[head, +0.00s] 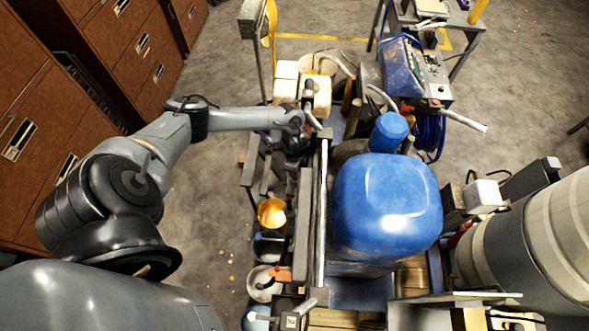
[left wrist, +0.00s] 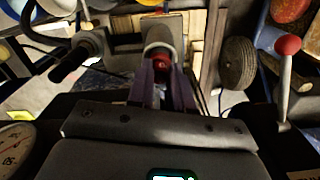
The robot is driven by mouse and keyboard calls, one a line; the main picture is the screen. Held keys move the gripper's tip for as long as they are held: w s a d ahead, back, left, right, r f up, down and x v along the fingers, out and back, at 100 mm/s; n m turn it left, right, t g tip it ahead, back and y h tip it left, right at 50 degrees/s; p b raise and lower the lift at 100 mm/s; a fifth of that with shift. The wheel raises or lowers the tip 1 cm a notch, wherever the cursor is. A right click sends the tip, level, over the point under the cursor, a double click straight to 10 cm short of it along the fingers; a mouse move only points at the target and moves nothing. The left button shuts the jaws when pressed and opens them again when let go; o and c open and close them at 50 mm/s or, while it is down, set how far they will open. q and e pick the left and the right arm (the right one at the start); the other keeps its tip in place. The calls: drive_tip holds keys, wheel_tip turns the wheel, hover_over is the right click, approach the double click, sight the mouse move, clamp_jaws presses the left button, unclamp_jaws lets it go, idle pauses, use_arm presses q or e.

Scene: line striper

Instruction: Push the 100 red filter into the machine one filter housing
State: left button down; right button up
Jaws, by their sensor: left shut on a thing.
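The red filter (left wrist: 161,64) shows as a small red round part between my left gripper's fingertips (left wrist: 161,76) in the left wrist view. A pale ring-shaped housing (left wrist: 158,46) curves around its far side; I cannot tell how deep the filter sits in it. My left gripper is shut on the filter. In the head view my left gripper (head: 296,146) reaches in beside the machine's long rail, and the filter and housing are hidden there. My right gripper is in neither view.
A big blue tank (head: 388,205) stands right of the rail (head: 321,220). Paint cans, one with orange inside (head: 271,213), line the left side. In the left wrist view, a red-knobbed lever (left wrist: 287,60) and a wheel (left wrist: 238,64) stand to the right. Brown cabinets (head: 140,50) are far left.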

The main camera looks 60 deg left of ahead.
use_arm(q)
drive_tip(key=shift+f+b, duration=0.3)
drive_tip(key=shift+f, duration=0.1)
drive_tip(key=shift+f+b, duration=0.5)
drive_tip(key=shift+f, duration=0.25)
drive_tip(key=c, duration=0.9)
unclamp_jaws()
drive_tip(key=shift+c, duration=0.2)
drive_tip(key=shift+o, duration=0.4)
drive_tip(key=shift+o, duration=1.2)
wheel_tip(320, 180, up, 7)
drive_tip(key=p, duration=0.7)
